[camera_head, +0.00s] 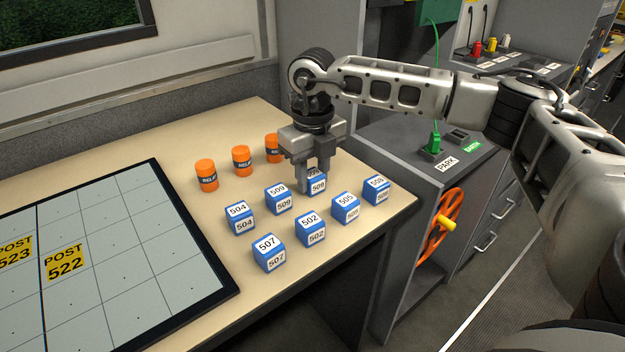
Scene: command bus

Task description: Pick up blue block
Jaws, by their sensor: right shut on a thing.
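Several blue blocks with white number labels sit in two rows on the tan table. My right gripper (316,174) points down, with its fingers at a blue block (317,187) in the back row and shut on it. The fingers partly hide this block's top label. It appears at about the height of its neighbours; I cannot tell if it touches the table. Other blue blocks are 509 (278,200), 504 (240,218), 507 (269,254), 502 (311,231), 505 (345,208) and one at the right (376,190). My left gripper is not in view.
Three orange cylinders (206,176) stand behind the blocks, one partly hidden by my gripper. A dark-framed grid board (130,270) with yellow POST labels lies at the left. A grey cabinet with an orange wheel (440,228) stands right of the table's edge.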

